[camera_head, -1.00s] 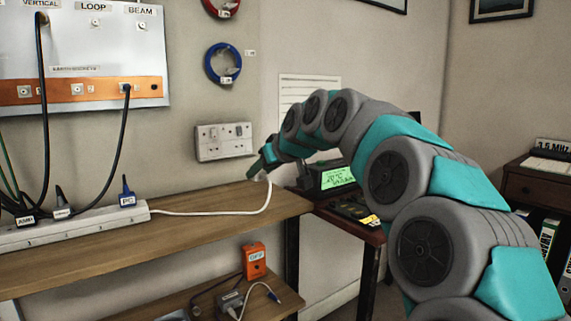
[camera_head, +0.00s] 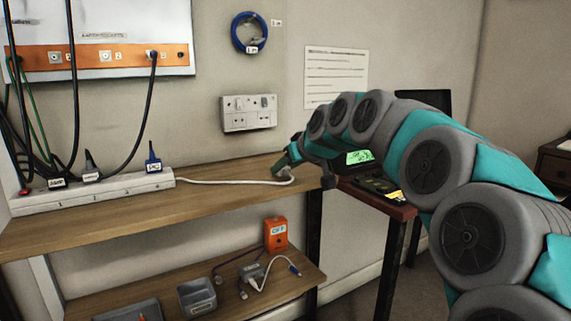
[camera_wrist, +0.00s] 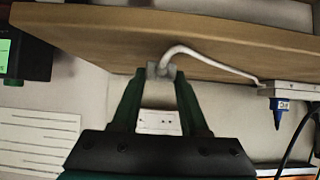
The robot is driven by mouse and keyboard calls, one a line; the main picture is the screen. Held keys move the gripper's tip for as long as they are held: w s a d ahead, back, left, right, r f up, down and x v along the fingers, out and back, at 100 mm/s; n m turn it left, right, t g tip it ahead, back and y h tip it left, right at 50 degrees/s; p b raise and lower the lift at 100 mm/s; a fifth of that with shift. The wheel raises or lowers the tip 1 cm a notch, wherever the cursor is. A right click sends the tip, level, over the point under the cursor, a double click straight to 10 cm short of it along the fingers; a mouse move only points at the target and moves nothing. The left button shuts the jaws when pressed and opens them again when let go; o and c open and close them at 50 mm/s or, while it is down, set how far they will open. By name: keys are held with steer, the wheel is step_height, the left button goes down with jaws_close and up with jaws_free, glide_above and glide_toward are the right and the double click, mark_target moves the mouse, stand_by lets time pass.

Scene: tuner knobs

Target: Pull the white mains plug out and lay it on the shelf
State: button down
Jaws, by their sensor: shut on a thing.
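My gripper (camera_wrist: 160,75) is shut on the white mains plug (camera_wrist: 161,70), which shows small between the fingertips in the wrist view. In the head view my gripper (camera_head: 281,171) is low over the right end of the wooden shelf (camera_head: 225,207). The plug is mostly hidden there, and I cannot tell whether it touches the wood. Its white cable (camera_head: 225,182) runs along the shelf to the white power strip (camera_head: 100,194). The wall socket plate (camera_head: 248,114) stands apart from the plug, up on the wall behind.
Black-corded plugs stand in the power strip at the left. The shelf's middle front is clear. A lower shelf (camera_head: 110,293) holds an orange box (camera_head: 276,234) and small grey boxes. A lit green display (camera_head: 360,157) stands to the right on a red-brown table.

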steer(key=shift+f+b, duration=0.35)
steer(key=shift+f, duration=0.25)
stand_by(0.3)
steer(key=c, duration=0.7)
jaws_free()
steer(key=shift+r, duration=0.15)
steer(key=shift+r+p, duration=0.6)
steer(key=shift+r, duration=0.75)
steer(key=o, duration=0.6)
